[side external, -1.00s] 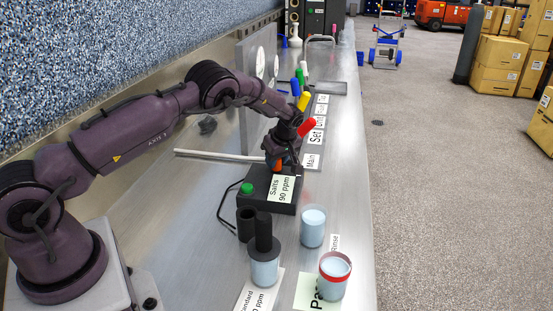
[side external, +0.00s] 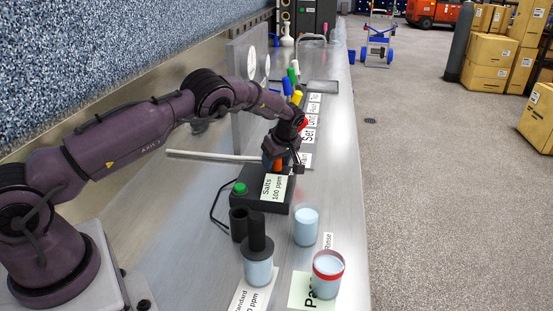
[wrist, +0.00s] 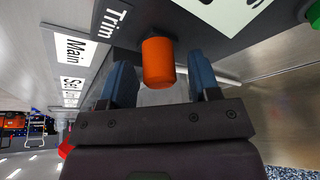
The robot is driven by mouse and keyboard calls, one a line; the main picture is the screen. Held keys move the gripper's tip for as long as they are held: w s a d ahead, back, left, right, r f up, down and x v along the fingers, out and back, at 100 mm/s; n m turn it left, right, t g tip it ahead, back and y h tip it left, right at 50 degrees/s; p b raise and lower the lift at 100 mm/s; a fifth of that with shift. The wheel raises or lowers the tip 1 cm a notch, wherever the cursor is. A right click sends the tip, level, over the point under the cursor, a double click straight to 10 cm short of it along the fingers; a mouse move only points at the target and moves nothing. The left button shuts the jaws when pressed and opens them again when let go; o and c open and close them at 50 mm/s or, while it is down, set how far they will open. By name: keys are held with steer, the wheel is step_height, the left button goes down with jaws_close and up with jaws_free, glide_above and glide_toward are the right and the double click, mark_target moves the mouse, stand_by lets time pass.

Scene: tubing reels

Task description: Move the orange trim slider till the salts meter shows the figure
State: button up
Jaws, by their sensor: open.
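The salts meter (side external: 250,200) is a black box whose pale label (side external: 272,187) reads "Salts 100 ppm". A green button (side external: 240,188) is at its left. The orange trim slider (side external: 278,165) is at the meter's far end, partly hidden by my gripper (side external: 274,158). In the wrist view, the orange slider (wrist: 158,62) stands between the two blue fingers of my gripper (wrist: 160,88), beside a "Trim" label (wrist: 112,20). My gripper is open, with a visible gap on each side of the slider.
A black probe (side external: 257,232) stands in the beaker (side external: 258,271) on the partly covered "Standard" card (side external: 243,297). A blue-filled beaker (side external: 306,228) and a red-banded beaker (side external: 327,278) stand nearby. Several coloured handles, including a yellow one (side external: 297,98), stand behind my gripper. A pale rod (side external: 210,155) lies left.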

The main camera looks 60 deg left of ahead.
steer(key=v, duration=1.3)
steer(key=shift+f, duration=0.1)
steer(key=s+d+r+m+t+h, duration=0.1)
steer(key=s+d+r+m, duration=0.4)
steer(key=s, duration=0.6)
steer(key=s+d+r+m+t+h, duration=0.2)
steer(key=s+d+r+m, duration=0.3)
steer(key=s, duration=0.7)
steer(key=s+d+r+m+t+h, duration=0.1)
steer(key=s+d+r+m, duration=0.4)
steer(key=s, duration=0.6)
steer(key=shift+s+r+m+t, duration=0.35)
steer(key=shift+r+m+t, duration=0.45)
steer(key=shift+r+m, duration=0.6)
